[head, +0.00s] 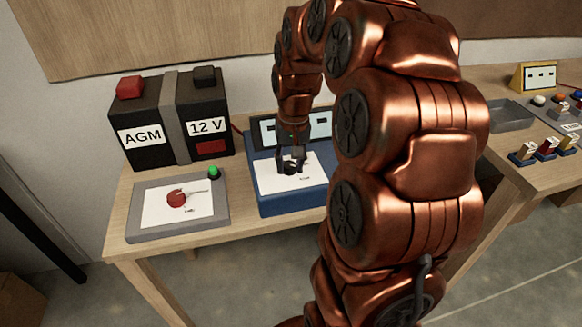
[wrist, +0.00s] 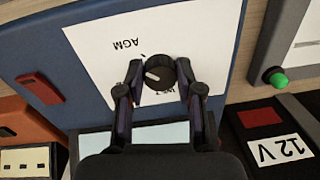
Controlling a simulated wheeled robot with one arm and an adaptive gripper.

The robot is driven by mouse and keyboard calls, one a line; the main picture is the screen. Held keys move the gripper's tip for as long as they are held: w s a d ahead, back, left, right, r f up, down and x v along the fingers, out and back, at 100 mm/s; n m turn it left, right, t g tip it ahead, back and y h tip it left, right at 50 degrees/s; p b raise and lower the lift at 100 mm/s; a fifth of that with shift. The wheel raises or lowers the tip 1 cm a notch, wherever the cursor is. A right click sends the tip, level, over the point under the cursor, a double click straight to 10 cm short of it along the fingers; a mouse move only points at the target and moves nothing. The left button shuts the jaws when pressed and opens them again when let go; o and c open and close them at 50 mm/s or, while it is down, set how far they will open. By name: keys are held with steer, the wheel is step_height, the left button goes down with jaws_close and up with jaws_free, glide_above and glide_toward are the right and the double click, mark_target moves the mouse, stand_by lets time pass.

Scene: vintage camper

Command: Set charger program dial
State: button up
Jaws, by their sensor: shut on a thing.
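The charger (head: 262,199) is a blue box with a white face plate and small screens at its back, on the wooden bench. Its program dial (wrist: 160,73) is a black round knob with a white pointer line, on the white plate in the wrist view. The pointer is toward the left in that view. The label AGM (wrist: 126,44) is printed on the plate, up and left of the knob. My gripper (wrist: 160,80) is shut on the dial, one finger on each side. Another label beside the knob is partly hidden. In the head view my gripper (head: 291,163) covers most of the dial.
A black battery (head: 150,109) marked AGM and 12 V stands left of the charger. In front of it lies a grey panel (head: 136,223) with a red knob (head: 177,198) and a green button (head: 214,172). My arm hides the charger's right side. Trays and small coloured parts (head: 545,146) are on the right bench.

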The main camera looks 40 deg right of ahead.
mark_target(293, 166)
steer(key=shift+m+b, duration=0.3)
steer(key=shift+m, duration=0.5)
steer(key=o, duration=1.2)
steer(key=shift+c, duration=0.2)
steer(key=shift+r, duration=0.1)
step_height(293, 166, up, 12)
steer(key=shift+s+d, duration=0.25)
